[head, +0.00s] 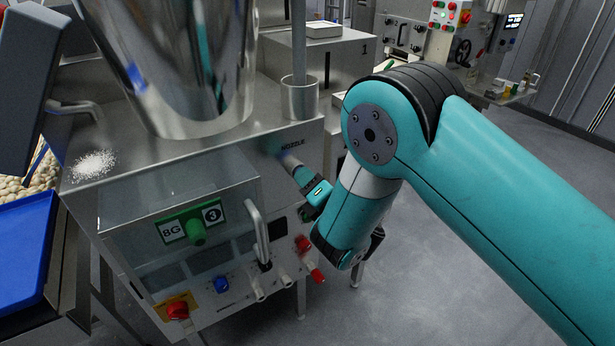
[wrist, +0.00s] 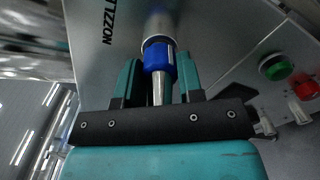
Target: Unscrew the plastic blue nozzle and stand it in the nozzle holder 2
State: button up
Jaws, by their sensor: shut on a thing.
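The blue nozzle (wrist: 159,57) is a blue collar with a metal tube coming out of it toward me. In the wrist view it sits at the end of a metal outlet pipe (wrist: 158,24) on the machine's side, in line with it. My gripper (wrist: 158,78) is shut on the nozzle, one finger on each side. In the head view my gripper (head: 308,187) is at the machine's side below the NOZZLE label (head: 293,142), and the nozzle is mostly hidden there. I cannot make out a holder marked 2.
A steel hopper (head: 190,60) and a metal cup (head: 299,98) stand on top. Open floor lies right.

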jog(key=n, duration=0.4)
jog(key=shift+n+p, duration=0.4)
jog(key=n, duration=0.1)
jog(key=n+p, duration=0.2)
jog(key=shift+r+n, duration=0.25)
jog(key=shift+n, duration=0.15)
jog(key=n+p, duration=0.2)
jog(key=shift+r+n, duration=0.15)
jog(key=shift+n, duration=0.25)
jog(key=n+p, duration=0.2)
jog(key=n, duration=0.1)
jog(key=shift+f+n, duration=0.2)
jog(key=shift+n, duration=0.1)
jog(key=shift+f+n, duration=0.2)
jog(key=shift+n, duration=0.3)
jog(key=shift+b, duration=0.3)
